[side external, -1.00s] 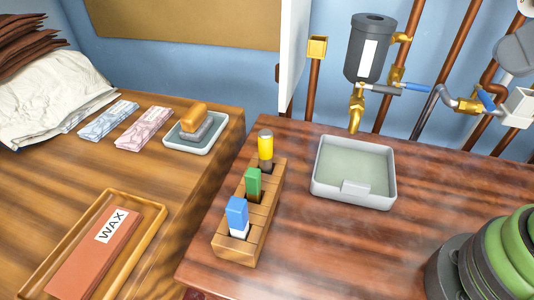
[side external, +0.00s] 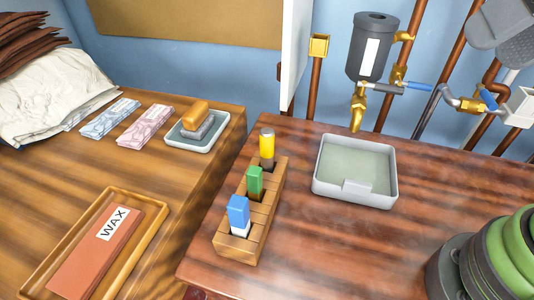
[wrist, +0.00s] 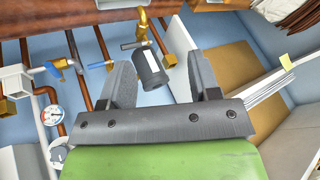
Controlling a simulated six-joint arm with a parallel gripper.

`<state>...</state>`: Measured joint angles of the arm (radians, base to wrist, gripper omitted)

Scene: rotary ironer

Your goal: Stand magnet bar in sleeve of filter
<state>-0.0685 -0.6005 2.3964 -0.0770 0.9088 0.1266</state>
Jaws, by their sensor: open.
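No label tells me which one is the magnet bar. A dark grey canister with a white label, apparently the filter (side external: 369,47), hangs on the wall pipes; it also shows in the wrist view (wrist: 150,70). I cannot make out its sleeve. My gripper (wrist: 167,74) is open and empty, its fingers apart with the wall and canister beyond. Its fingertips are not visible in the side view.
A grey basin (side external: 354,172) stands below the brass tap (side external: 357,112). A square brass cup (side external: 319,46) tops a copper pipe. The left table carries a wax tray (side external: 148,223), a small dish with a brush (side external: 197,134) and packets.

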